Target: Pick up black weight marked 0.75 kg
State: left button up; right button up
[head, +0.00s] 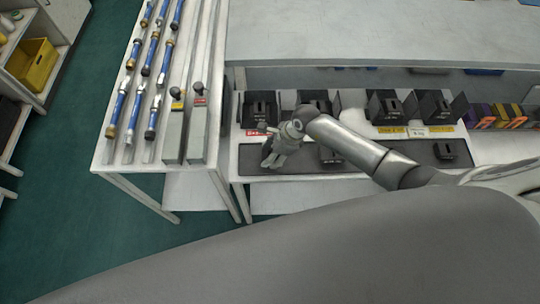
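Several black weights stand in a row on the white bench, one at the left end (258,107) and one toward the right (433,105). Two more black blocks lie on the dark mat (380,152) in front, one near the middle (330,155) and one at the right (445,150). The markings are too small to read, so I cannot tell which is 0.75 kg. My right gripper (272,160) hangs over the left part of the mat, left of the middle block. Its fingers are too small to judge their opening. My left gripper is not in view.
A white table (228,186) at the left holds blue hoses (118,108) and grey bars (198,128). Red and yellow labels (390,130) line the row. Purple and orange boxes (498,114) stand at the right. A pale shelf (380,35) overhangs behind. A yellow bin (34,66) is far left.

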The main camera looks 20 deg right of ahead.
grip_shut()
jog(key=shift+w+r, duration=0.1)
jog(key=shift+r, duration=0.1)
